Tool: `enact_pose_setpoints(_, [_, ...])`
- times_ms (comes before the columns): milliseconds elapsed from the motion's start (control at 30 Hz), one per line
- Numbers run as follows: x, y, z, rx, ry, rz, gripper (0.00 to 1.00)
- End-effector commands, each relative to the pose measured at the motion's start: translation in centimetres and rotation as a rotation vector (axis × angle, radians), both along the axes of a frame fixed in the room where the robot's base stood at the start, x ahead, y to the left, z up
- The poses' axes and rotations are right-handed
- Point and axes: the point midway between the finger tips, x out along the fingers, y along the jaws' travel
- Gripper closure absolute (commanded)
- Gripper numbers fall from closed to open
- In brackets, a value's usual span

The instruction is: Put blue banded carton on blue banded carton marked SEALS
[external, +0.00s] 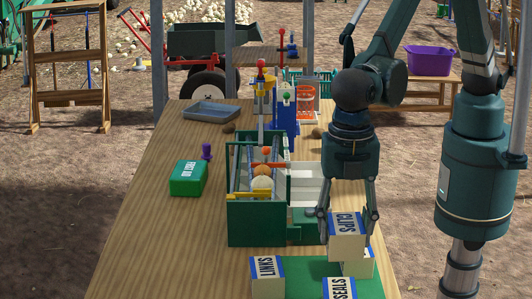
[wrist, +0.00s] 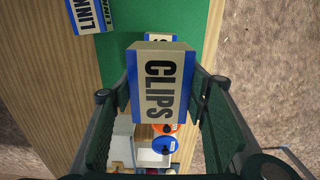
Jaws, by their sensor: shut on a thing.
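My gripper (external: 347,218) is shut on a cream carton with a blue band marked CLIPS (external: 347,238), near the table's front right. In the wrist view the CLIPS carton (wrist: 157,88) sits between both fingers. The carton marked LINKS (external: 266,277) stands to the left. I cannot tell which carton peeks out past CLIPS in the wrist view.
A green open box (external: 257,224) with onions and a mechanism stands left of my gripper, with white compartments beside it. A green carton (external: 188,178), a purple piece (external: 207,151) and a blue-grey tray (external: 211,111) are farther left. The wooden table's left front is clear.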

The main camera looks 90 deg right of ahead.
Motion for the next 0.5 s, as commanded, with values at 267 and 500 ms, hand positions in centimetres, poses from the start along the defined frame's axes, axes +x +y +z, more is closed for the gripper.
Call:
enact_pose_setpoints(267, [0.0, 0.0, -0.2, 0.000, 0.000, 0.000, 0.72])
enact_pose_setpoints(500, [0.1, 0.0, -2.7, 0.000, 0.000, 0.000, 0.72])
